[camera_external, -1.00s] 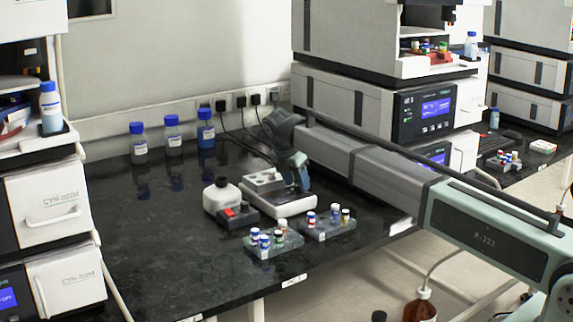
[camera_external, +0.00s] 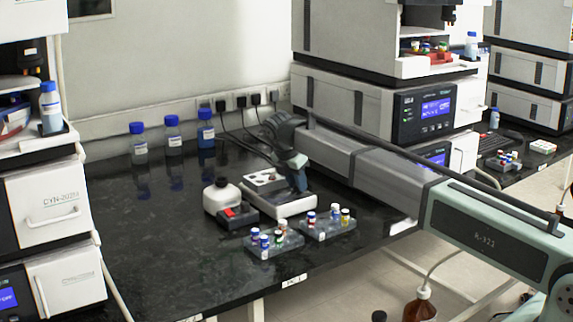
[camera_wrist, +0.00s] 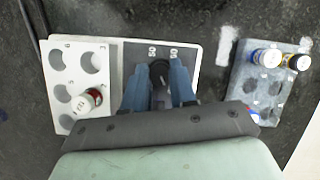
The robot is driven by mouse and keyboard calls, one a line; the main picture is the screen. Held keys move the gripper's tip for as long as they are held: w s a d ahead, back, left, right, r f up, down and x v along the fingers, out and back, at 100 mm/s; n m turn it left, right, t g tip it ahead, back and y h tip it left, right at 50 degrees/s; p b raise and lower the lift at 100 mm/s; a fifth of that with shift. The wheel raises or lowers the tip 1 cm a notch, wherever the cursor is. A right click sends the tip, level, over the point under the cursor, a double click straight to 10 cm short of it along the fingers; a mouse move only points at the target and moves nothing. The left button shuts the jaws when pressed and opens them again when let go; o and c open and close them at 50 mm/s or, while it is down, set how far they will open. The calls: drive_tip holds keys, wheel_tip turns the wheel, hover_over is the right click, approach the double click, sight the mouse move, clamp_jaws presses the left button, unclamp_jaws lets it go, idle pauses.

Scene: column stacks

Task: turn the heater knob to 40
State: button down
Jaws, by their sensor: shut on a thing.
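The heater (camera_external: 285,205) is a white box on the black bench in the external view, with a grey block on its left part. In the wrist view its dark panel (camera_wrist: 133,58) shows a few scale numbers above the knob. My gripper (camera_wrist: 160,90) points down over this panel, its two blue fingers closed on either side of the dark knob (camera_wrist: 158,70). The fingers hide most of the knob, and I cannot read which number it points to. In the external view my gripper (camera_external: 298,182) stands at the right part of the heater.
A block with holes (camera_wrist: 62,58) on the heater holds a red-and-white vial (camera_wrist: 88,99). Two vial racks (camera_external: 270,248) (camera_external: 327,231) stand in front. Blue-capped bottles (camera_external: 173,138) stand behind. The bench's left front is clear.

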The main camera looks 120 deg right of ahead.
drive_tip(key=shift+d+m, duration=0.1)
drive_tip(key=shift+m, duration=0.2)
drive_tip(key=m+y, duration=0.1)
drive_tip(key=m, duration=0.1)
drive_tip(key=shift+d+m, duration=0.15)
drive_tip(key=shift+m, duration=0.15)
drive_tip(key=m+y, duration=0.1)
drive_tip(key=m, duration=0.2)
drive_tip(key=shift+m+y, duration=0.4)
drive_tip(key=m+y, duration=0.1)
drive_tip(key=m, duration=0.2)
drive_tip(key=shift+d+t, duration=0.15)
drive_tip(key=shift+t, duration=0.15)
drive_tip(key=shift+s+m+t+y, duration=0.15)
drive_tip(key=shift+m+t+y, duration=0.4)
drive_tip(key=shift+m, duration=1.45)
drive_tip(key=c, duration=0.9)
unclamp_jaws()
drive_tip(key=shift+r, duration=0.1)
